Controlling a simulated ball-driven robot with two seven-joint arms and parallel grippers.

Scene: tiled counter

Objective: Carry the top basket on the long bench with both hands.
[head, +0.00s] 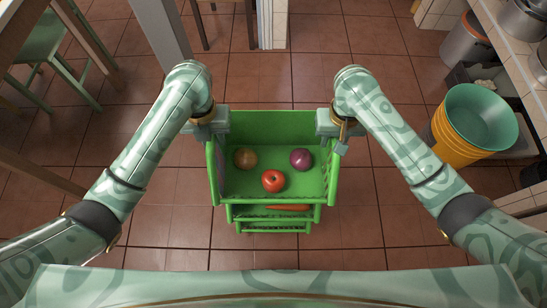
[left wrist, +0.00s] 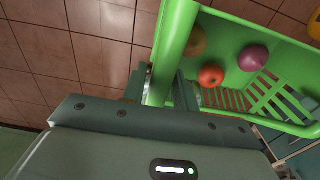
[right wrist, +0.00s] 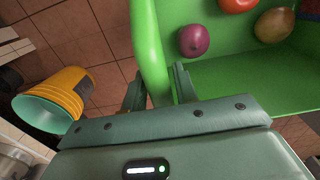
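The top basket (head: 240,190) is bright green and holds a red tomato-like item (head: 273,181), a purple onion-like item (head: 301,160) and a brownish round item (head: 245,159). It sits above smaller-looking green tiers (head: 268,227), one with an orange carrot-like item; whether it touches them I cannot tell. My left gripper (left wrist: 160,88) is shut on the left wall, one finger on each side. My right gripper (right wrist: 158,88) is shut on the right wall in the same way. The basket looks about level. No long bench is recognisable in view.
A yellow bucket with a green inside (head: 450,135) stands to the right, near a tiled counter (head: 510,45). A green stool (head: 45,45) and wooden table are at the left. A pale post (head: 160,30) stands at the back. Red-brown tiled floor (head: 390,215) shows around the basket.

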